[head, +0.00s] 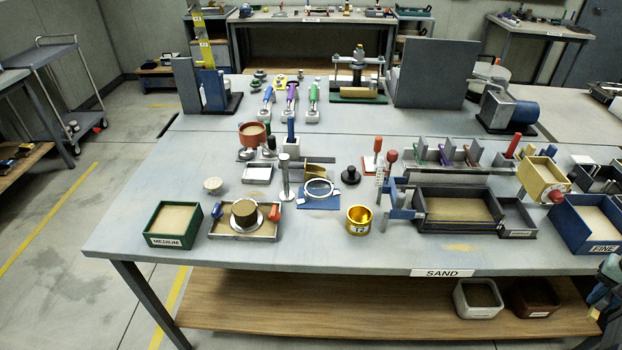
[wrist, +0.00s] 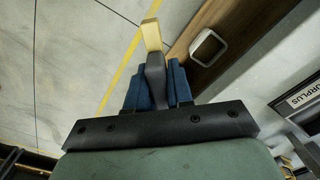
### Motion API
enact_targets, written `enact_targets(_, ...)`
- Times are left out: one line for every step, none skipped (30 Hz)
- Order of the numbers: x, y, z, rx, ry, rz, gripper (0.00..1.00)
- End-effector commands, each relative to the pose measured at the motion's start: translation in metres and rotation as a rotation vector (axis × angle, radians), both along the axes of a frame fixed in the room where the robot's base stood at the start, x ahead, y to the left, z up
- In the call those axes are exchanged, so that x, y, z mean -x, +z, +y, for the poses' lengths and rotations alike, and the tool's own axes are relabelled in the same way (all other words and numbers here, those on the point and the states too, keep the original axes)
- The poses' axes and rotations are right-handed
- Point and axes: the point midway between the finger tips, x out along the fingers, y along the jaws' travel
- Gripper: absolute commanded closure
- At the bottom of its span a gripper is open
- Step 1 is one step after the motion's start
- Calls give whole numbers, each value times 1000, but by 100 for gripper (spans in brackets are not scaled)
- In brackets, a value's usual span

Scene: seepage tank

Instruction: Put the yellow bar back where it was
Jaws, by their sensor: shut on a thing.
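In the wrist view a pale yellow bar (wrist: 151,36) sticks out from the tip of my gripper (wrist: 153,58). The gripper is shut on it. A dark grey finger with blue parts on both sides hides the bar's near end. Bar and gripper show against the floor, left of the wooden lower shelf (wrist: 190,50). Which spot the bar came from is not shown.
The table (head: 150,230) is crowded: a green MEDIUM box (head: 172,241), a gold cup (head: 359,219), a dark sand tray (head: 458,190), a yellow box (head: 543,178) and a blue FINE box (head: 596,240). A white container (head: 478,314) and a brown one (head: 533,314) stand on the lower shelf.

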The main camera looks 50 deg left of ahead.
Motion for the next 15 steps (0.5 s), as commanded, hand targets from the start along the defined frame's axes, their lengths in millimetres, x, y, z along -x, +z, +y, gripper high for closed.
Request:
enact_targets(-20, 10, 5, 0, -12, -2, 100)
enact_targets(-28, 16, 8, 0, -21, -2, 100)
enact_targets(-41, 24, 12, 0, -36, -2, 100)
enact_targets(-51, 31, 15, 0, -48, -3, 100)
enact_targets(-62, 39, 20, 0, -60, -3, 100)
enact_targets(-75, 50, 26, 0, -78, -2, 100)
enact_targets(-85, 58, 30, -1, -90, -3, 100)
enact_targets(-95, 66, 35, -1, -103, -3, 100)
enact_targets(-107, 77, 41, -1, -120, -2, 100)
enact_targets(-116, 85, 46, -1, -131, -2, 100)
enact_targets(-125, 93, 52, -1, -143, -3, 100)
enact_targets(-136, 105, 60, -1, -157, -2, 100)
enact_targets(-145, 113, 65, -1, -167, -2, 100)
enact_targets(-153, 121, 71, -1, -178, -2, 100)
enact_targets(-163, 132, 81, -1, -188, -2, 100)
